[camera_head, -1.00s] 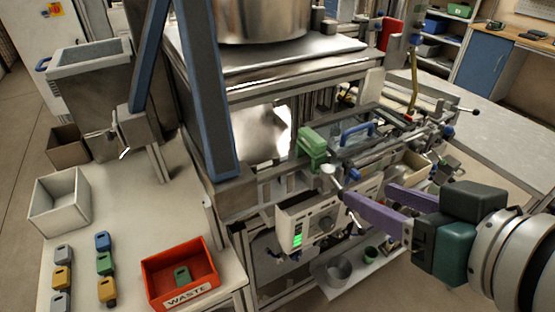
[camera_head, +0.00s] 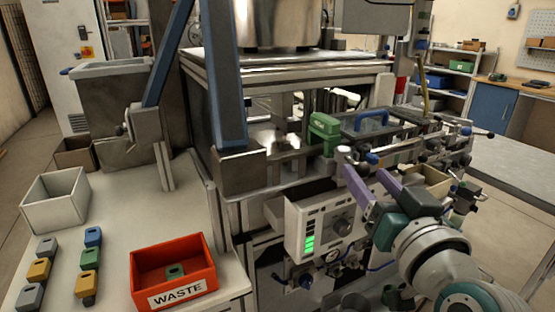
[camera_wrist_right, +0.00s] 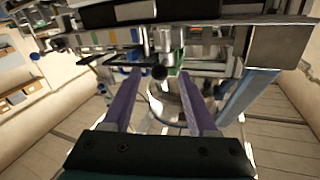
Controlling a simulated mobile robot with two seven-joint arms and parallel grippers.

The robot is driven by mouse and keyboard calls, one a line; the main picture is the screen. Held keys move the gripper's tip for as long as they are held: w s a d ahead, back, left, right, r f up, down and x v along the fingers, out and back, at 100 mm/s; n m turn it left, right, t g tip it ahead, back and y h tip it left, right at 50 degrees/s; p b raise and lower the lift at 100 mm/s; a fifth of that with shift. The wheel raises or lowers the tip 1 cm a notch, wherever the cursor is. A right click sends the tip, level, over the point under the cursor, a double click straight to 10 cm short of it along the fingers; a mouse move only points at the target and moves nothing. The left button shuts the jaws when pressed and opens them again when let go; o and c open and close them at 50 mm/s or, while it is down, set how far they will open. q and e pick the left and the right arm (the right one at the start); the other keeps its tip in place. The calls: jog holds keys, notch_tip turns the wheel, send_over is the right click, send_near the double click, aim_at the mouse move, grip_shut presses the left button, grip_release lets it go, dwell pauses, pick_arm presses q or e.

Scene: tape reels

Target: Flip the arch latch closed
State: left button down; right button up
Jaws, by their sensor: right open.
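My right gripper (camera_head: 364,170), with two purple fingers, is open and reaches in from the lower right towards the machine front. In the right wrist view, a dark round knob (camera_wrist_right: 160,72) shows between the open fingers (camera_wrist_right: 160,88); contact cannot be told. In the head view a blue arch-shaped handle (camera_head: 371,117) stands on a lid-like part of the machine, beyond the fingers. A green block (camera_head: 323,133) is left of it. Which part is the arch latch cannot be told for sure. My left gripper is not in view.
A control box (camera_head: 318,228) with green lights sits just left of and below the right gripper. A red WASTE bin (camera_head: 172,294), a white bin (camera_head: 56,200) and several coloured tags are on the left table. Levers and knobs crowd the machine's right side.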

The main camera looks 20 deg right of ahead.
aim_at(366, 174)
jog(key=shift+x, duration=1.55)
jog(key=shift+c, duration=0.3)
grip_shut()
